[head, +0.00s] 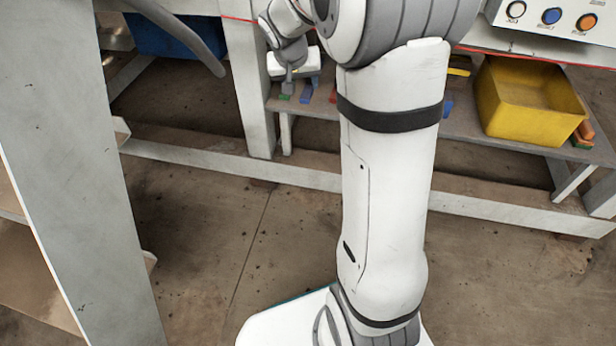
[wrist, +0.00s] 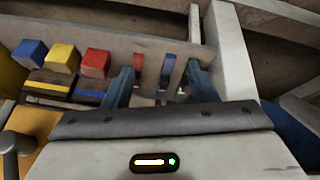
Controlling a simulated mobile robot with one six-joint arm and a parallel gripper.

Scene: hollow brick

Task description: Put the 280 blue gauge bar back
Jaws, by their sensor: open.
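In the wrist view, my gripper (wrist: 159,68) is open, with one blue-grey finger on each side. Between the fingers, as seen here, a slim blue bar (wrist: 168,70) stands nearer the right finger. A red-brown bar (wrist: 138,68) is nearer the left finger. I cannot tell whether either finger touches a bar, and no 280 marking is readable. In the head view, my gripper (head: 297,78) is low over the shelf under the bench. A blue bar end (head: 306,94) shows just below it, beside a green one (head: 285,97).
In the wrist view, blue (wrist: 30,51), yellow (wrist: 62,56) and red (wrist: 96,62) blocks stand left of the gripper, behind dark striped pieces. A pale post (wrist: 229,55) rises close right. In the head view, a yellow bin (head: 500,112) sits on the shelf (head: 425,122).

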